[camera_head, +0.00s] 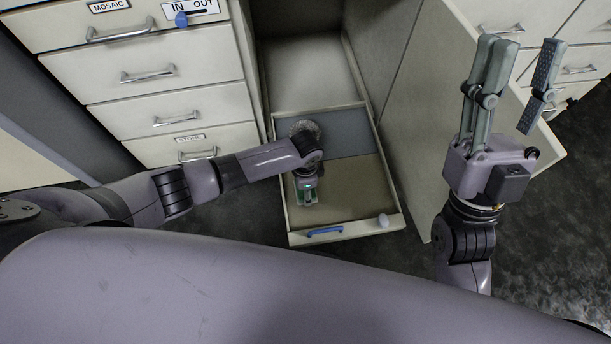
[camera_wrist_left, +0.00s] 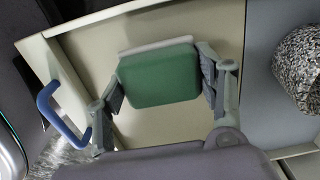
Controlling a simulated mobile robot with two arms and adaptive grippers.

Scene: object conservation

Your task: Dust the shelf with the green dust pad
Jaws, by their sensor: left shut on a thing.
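The green dust pad (camera_wrist_left: 160,76) has a pale backing edge and sits between the two fingers of my left gripper (camera_wrist_left: 158,84) in the left wrist view. In the head view, my left gripper (camera_head: 307,198) is shut on the pad and points down over the tan part of a pulled-out drawer; only a little green shows there. I cannot tell whether the pad touches the drawer floor. The cabinet's inner shelf (camera_head: 312,75) is pale and looks bare, behind the drawer. My right gripper (camera_head: 522,62) is open and empty at the right, its fingers spread.
A speckled round object (camera_wrist_left: 299,68) lies in that section. An open cabinet door (camera_head: 440,110) stands at right. Closed drawers (camera_head: 165,100) line the left.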

